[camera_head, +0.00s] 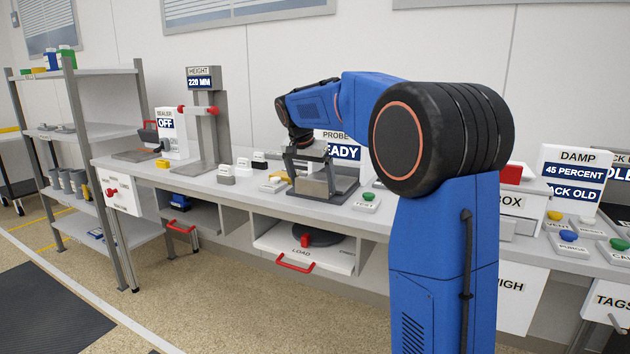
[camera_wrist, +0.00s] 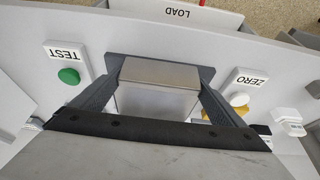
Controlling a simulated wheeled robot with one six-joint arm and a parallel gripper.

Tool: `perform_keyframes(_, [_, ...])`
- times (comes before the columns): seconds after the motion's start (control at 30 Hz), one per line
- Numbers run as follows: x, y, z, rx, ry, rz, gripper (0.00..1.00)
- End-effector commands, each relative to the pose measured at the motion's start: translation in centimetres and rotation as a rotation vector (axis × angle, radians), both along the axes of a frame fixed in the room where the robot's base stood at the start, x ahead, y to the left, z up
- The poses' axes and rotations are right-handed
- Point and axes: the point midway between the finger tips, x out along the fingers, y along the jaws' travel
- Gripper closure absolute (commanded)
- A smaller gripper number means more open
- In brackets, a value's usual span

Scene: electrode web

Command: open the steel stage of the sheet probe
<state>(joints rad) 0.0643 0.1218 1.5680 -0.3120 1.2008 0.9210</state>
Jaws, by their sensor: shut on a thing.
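The sheet probe (camera_head: 345,190) stands on the bench in the head view, its sign (camera_head: 343,151) reading READY with the rest partly hidden behind my arm. Its steel stage (camera_head: 314,188) is a bright metal block low at the front. In the wrist view the steel stage (camera_wrist: 155,100) lies between my two dark fingers. My gripper (camera_head: 312,174) points down over the probe and is shut on the stage, one finger at each side; its fingers also show in the wrist view (camera_wrist: 160,78). The probe's parts behind the palm are hidden, and I cannot tell how far the stage stands open.
Small white blocks (camera_head: 243,167) and the height stand (camera_head: 205,125) are to the left. A LOAD drawer (camera_head: 305,248) with a red handle is below the bench.

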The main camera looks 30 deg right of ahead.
Motion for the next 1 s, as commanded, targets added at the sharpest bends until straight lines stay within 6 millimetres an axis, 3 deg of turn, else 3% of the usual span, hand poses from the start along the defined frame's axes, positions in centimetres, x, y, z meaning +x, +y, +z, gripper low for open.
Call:
perform_keyframes(0.13, [0.0,0.0,0.1,0.000,-0.003,0.001,0.46])
perform_keyframes(0.17, [0.1,0.0,0.1,0.000,-0.003,0.001,0.02])
perform_keyframes(0.57, [-0.1,0.3,1.0,0.000,-0.003,0.001,0.00])
perform_keyframes(1.0, [-2.1,2.8,8.5,0.000,-0.004,0.002,0.00])
